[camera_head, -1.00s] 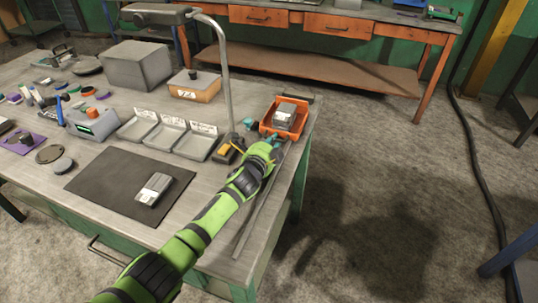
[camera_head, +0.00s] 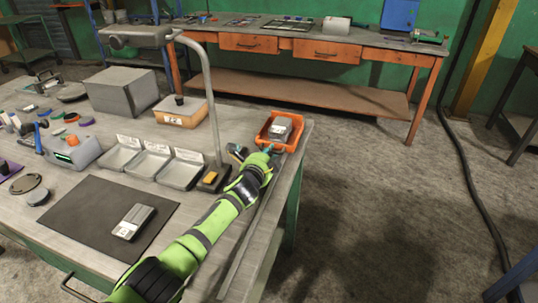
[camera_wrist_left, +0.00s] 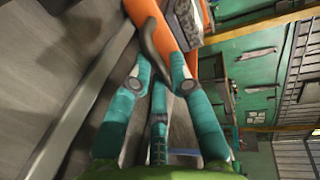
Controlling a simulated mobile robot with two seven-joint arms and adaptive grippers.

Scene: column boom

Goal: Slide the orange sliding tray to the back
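The orange sliding tray (camera_head: 264,134) is at the back right end of the workbench, with a grey box-like part (camera_head: 280,129) in it. A long metal rail (camera_head: 248,236) runs from near the tray along the bench's right side. My left gripper (camera_head: 267,153) is at the tray's near side. In the left wrist view, its teal fingers (camera_wrist_left: 160,72) are around a dark curved handle (camera_wrist_left: 148,35) beside the orange tray wall (camera_wrist_left: 175,32). How firmly they close on it is unclear. My right gripper is not seen.
A lamp post (camera_head: 212,110) and a small black-and-yellow item (camera_head: 211,179) stand left of my arm. Three open grey bins (camera_head: 181,173) and a dark mat (camera_head: 88,222) lie further left. The floor right of the bench is clear.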

